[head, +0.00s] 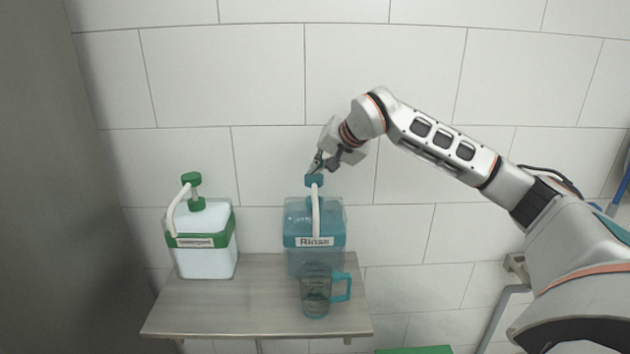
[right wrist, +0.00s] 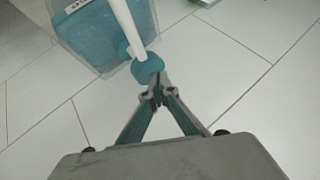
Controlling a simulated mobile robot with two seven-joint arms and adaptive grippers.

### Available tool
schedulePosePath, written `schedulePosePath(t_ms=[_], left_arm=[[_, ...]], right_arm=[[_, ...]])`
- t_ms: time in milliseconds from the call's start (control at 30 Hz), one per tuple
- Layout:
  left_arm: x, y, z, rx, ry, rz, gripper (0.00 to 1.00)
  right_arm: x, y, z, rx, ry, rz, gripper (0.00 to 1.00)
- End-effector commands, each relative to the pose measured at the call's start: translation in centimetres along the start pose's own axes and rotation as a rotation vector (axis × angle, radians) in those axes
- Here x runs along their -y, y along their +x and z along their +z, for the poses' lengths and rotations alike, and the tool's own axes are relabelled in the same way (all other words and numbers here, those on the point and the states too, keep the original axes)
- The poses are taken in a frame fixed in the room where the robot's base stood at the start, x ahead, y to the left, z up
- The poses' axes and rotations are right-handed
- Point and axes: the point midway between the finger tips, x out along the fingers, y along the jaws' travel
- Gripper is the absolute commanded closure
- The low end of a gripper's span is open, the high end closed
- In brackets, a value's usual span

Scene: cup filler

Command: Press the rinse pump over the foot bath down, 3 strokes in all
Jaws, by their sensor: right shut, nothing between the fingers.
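The rinse pump is a teal head (head: 314,180) with a white curved spout, on top of a clear container of teal liquid (head: 300,222) labelled "Rinse". My right gripper (head: 316,170) is shut and empty, its fingertips at the top of the pump head, seemingly touching it. In the right wrist view the shut fingertips (right wrist: 156,90) meet the edge of the teal pump head (right wrist: 146,68). A clear jug with a teal handle (head: 316,292) stands in front of the container, below the spout; I cannot tell what it holds. No foot bath is identifiable. My left gripper is not in view.
A white container with a green band and green pump (head: 205,248), labelled "Detergent", stands at the left of the grey shelf (head: 255,310). A tiled wall is close behind. A green object (head: 415,350) shows at the bottom edge. The shelf between the containers is clear.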

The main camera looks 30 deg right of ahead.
Motion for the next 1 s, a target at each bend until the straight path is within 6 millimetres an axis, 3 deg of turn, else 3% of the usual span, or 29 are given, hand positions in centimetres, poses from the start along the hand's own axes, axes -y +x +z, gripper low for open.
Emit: schedulePosePath(t_ms=[1000], left_arm=[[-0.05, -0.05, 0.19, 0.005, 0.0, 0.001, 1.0]], right_arm=[[-0.55, 0.81, 0.7, 0.005, 0.0, 0.003, 1.0]])
